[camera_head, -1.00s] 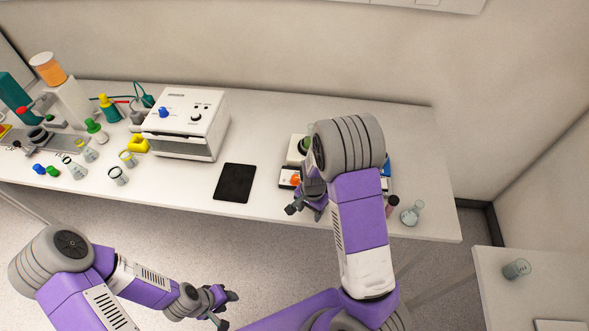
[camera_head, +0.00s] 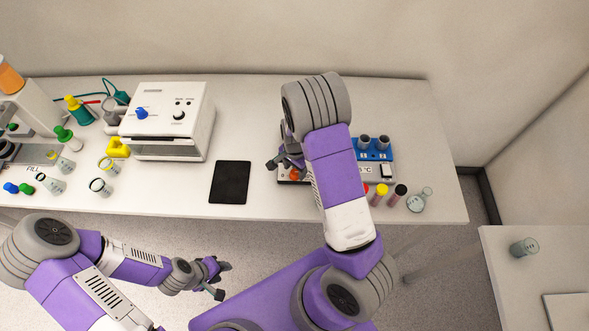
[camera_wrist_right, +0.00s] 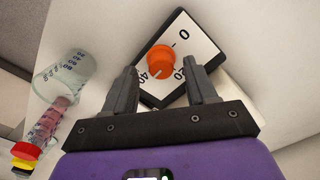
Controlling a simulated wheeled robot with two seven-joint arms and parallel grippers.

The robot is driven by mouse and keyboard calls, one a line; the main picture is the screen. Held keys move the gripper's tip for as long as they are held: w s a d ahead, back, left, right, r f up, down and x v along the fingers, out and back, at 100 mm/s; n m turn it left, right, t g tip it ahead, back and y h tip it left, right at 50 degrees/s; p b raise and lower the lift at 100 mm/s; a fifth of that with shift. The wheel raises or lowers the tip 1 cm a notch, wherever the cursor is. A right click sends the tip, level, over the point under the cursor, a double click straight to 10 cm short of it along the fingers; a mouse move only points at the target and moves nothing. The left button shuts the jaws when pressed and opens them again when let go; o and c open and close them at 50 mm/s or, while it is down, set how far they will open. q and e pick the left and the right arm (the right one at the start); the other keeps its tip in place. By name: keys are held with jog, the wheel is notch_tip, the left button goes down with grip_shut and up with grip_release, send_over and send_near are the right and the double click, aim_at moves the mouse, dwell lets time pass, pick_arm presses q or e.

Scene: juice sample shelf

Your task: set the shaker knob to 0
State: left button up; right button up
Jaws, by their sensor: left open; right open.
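The orange shaker knob (camera_wrist_right: 161,59) sits on a white dial plate (camera_wrist_right: 199,47) with a black border in the right wrist view. The numbers 0, 20 and 40 show around it. A white mark on the knob's lower side appears to point near 40. My right gripper (camera_wrist_right: 160,68) is open, its fingers on either side of the knob in this view; contact cannot be told. In the head view the knob (camera_head: 295,175) shows beside my right gripper (camera_head: 284,161), and my arm hides most of the shaker. My left gripper (camera_head: 221,279) is open and empty, in front of the table.
A black pad (camera_head: 230,182) and a white machine (camera_head: 166,121) with a blue knob stand left.

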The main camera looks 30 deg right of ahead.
jog(key=shift+w+f, duration=0.1)
jog(key=shift+f, duration=0.65)
jog(key=c, duration=1.1)
jog(key=shift+o, duration=0.2)
